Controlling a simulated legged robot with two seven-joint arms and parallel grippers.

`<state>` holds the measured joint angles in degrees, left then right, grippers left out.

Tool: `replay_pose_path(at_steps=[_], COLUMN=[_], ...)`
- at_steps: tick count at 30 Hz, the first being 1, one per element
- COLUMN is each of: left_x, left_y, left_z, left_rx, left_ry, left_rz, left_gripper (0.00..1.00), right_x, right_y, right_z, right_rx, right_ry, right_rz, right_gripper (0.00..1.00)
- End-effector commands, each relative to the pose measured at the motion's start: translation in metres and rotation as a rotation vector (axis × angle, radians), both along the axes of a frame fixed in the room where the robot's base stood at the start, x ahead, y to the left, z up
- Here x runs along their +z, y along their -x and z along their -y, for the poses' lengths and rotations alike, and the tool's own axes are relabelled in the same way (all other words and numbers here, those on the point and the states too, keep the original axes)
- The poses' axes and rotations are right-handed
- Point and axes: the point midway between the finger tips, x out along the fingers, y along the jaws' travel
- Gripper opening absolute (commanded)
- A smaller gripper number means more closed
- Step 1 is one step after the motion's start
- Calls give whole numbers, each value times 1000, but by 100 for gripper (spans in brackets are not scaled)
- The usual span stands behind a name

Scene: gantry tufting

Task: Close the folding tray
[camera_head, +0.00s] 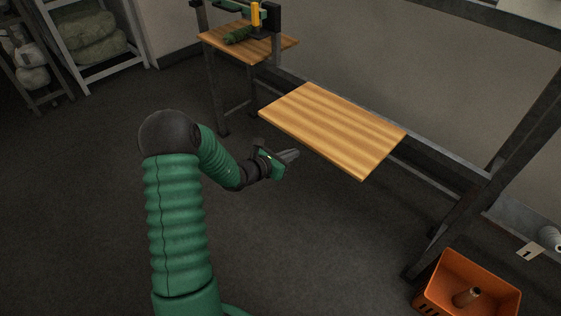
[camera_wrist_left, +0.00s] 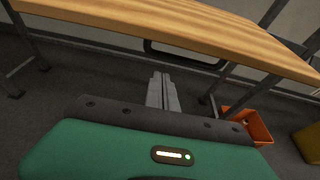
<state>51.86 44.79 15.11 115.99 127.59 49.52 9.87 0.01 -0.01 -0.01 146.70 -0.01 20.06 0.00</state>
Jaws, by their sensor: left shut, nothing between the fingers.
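The folding tray (camera_head: 333,128) is a striped wooden board that stands out flat from the dark metal frame in the head view. Its front edge faces my left arm. In the left wrist view the tray (camera_wrist_left: 190,28) crosses the top of the picture, its edge above and beyond the fingers. My left gripper (camera_head: 291,155) is just left of the tray's near edge, apparently below board level, with its fingers pointing toward the tray. In the left wrist view the fingers (camera_wrist_left: 162,92) are together and empty. My right gripper is in neither view.
An orange bin (camera_head: 466,288) with a spool inside stands on the floor at lower right. A smaller wooden shelf (camera_head: 222,42) with a tool is at the back. Dark frame legs (camera_head: 440,235) flank the tray. The floor left of the tray is clear.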

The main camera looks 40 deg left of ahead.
Motion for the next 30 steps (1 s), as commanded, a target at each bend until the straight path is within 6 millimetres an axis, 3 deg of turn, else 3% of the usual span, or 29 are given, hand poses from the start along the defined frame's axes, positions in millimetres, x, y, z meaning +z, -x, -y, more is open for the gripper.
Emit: replay_pose_path(at_steps=[1,6,20,25,30], left_x=[16,36,42,53,74], left_y=[2,3,3,3,3], left_z=[-3,-1,-2,-1,-1], left_rx=[3,1,1,0,-1], left_ry=[-7,-5,-5,-7,-12], left_rz=[6,3,-1,-21,-71], left_gripper=[0,0,0,0,0], right_x=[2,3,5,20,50], right_y=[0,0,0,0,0], right_z=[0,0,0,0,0], right_rx=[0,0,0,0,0], right_ry=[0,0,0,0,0], right_rz=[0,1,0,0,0], right_gripper=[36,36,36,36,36])
